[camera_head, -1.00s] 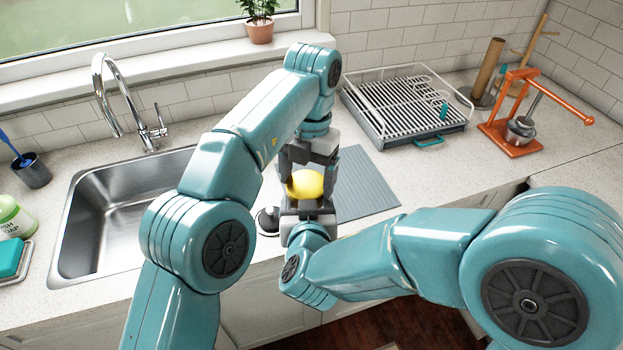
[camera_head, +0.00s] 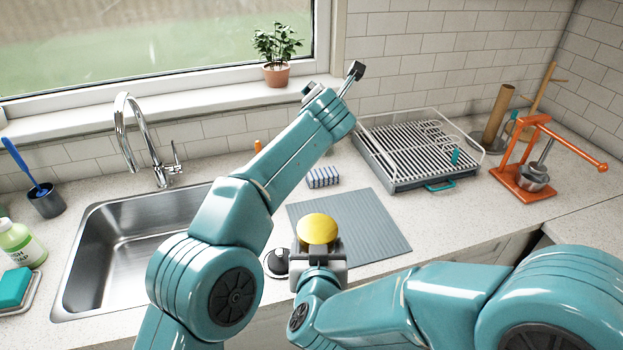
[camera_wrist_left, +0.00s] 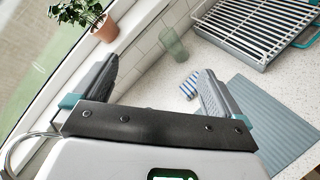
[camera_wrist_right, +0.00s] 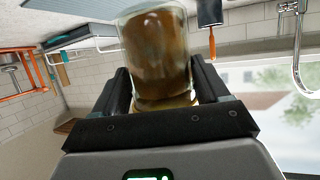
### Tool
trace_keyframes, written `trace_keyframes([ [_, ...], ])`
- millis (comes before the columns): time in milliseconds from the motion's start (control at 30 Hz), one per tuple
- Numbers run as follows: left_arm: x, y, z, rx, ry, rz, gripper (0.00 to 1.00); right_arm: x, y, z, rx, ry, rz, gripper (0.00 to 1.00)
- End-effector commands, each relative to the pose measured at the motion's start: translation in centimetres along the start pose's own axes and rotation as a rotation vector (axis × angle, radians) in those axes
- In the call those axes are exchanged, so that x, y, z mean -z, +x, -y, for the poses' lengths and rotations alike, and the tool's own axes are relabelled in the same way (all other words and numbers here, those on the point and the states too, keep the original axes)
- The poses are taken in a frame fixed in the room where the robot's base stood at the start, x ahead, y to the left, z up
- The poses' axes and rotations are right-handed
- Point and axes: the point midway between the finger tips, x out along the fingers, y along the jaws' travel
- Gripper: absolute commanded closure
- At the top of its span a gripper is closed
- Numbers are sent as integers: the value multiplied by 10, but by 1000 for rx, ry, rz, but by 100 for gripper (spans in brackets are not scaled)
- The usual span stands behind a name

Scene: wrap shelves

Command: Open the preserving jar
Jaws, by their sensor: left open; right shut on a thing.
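The preserving jar (camera_wrist_right: 155,55) is glass with brown contents in the right wrist view. My right gripper (camera_wrist_right: 170,100) is shut on it, one finger on each side. In the head view my right gripper (camera_head: 320,255) holds it near the counter's front edge, and its rounded yellow top (camera_head: 318,229) shows above the fingers. I cannot tell whether that top is a lid. My left gripper (camera_head: 333,80) is raised towards the window, apart from the jar. It is open and empty in the left wrist view (camera_wrist_left: 158,85).
A grey mat (camera_head: 375,225) lies behind the jar, with a striped sponge (camera_head: 323,177) at its back edge. A dish rack (camera_head: 390,180) and an orange press (camera_head: 525,188) stand to the right. The sink (camera_head: 130,265) is left. A potted plant (camera_head: 277,75) stands on the sill.

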Motion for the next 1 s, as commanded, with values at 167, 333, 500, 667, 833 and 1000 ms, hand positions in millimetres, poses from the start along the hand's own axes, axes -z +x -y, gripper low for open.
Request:
trace_keyframes([
  [167, -90, -27, -16, -124, 320, 429, 0, 1, 0, 0, 0, 1, -2, 100],
  [333, -150, -79, 22, -122, 713, 813, 0, 1, 0, 0, 0, 1, -2, 100],
  [500, -150, -130, 89, 24, 1163, 1118, 0, 1, 0, 0, 0, 1, -2, 100],
  [667, -92, -164, 141, 307, 1602, 1278, 0, 1, 0, 0, 0, 0, -2, 100],
  [833, -2, -184, 146, 710, 1993, 1254, 0, 1, 0, 0, 0, 0, -2, 100],
  [1000, 69, -199, 107, 1080, 2245, 1060, 0, 1, 0, 0, 0, 0, -2, 100],
])
